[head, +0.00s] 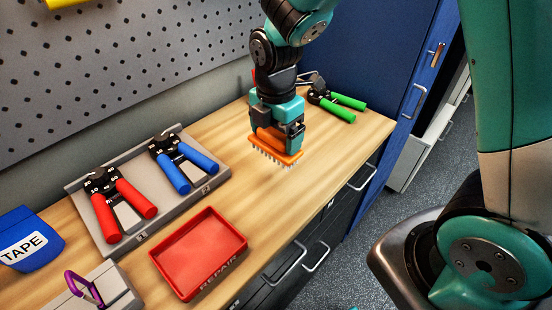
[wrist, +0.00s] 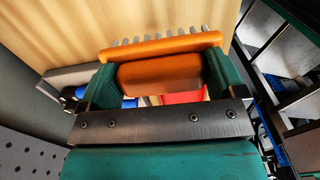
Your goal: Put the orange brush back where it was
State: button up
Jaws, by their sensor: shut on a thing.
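My gripper (head: 277,133) is shut on the orange brush (head: 279,150) and holds it over the wooden bench top, bristles downward. In the wrist view the brush (wrist: 160,72) sits between the two green fingers of my gripper (wrist: 160,80), with its pale bristles showing beyond the orange edge. I cannot tell how far the bristles are above the wood. The part of the bench behind the gripper is partly hidden in the head view.
Green-handled pliers (head: 337,101) lie right of my gripper. A grey holder (head: 140,213) with red (head: 122,205) and blue (head: 183,167) tools stands left. A red REPAIR tray (head: 200,253) is in front. A blue TAPE container (head: 28,240) and purple carabiner (head: 85,288) are far left. Bare wood surrounds the brush.

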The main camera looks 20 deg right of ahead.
aim_at(276, 132)
notch_tip(276, 132, down, 8)
jog(key=shift+r, duration=0.1)
dwell(0.4)
jog(key=o, duration=0.6)
notch_tip(276, 132, up, 12)
jog(key=shift+f+b, duration=0.1)
jog(key=shift+b, duration=0.35)
jog(key=s+a+r+m+y, duration=0.1)
jog(key=s+r+m, duration=0.1)
jog(key=s+m, duration=0.3)
jog(key=s+a+r+m+y, duration=0.1)
jog(key=s+a+r+m, duration=0.1)
jog(key=s+m, duration=0.3)
jog(key=s+a+r+m+y, duration=0.1)
jog(key=s+r+m, duration=0.3)
jog(key=s, duration=0.4)
jog(key=shift+a+m+y, duration=0.4)
jog(key=shift+m+y, duration=0.2)
jog(key=shift+m, duration=0.2)
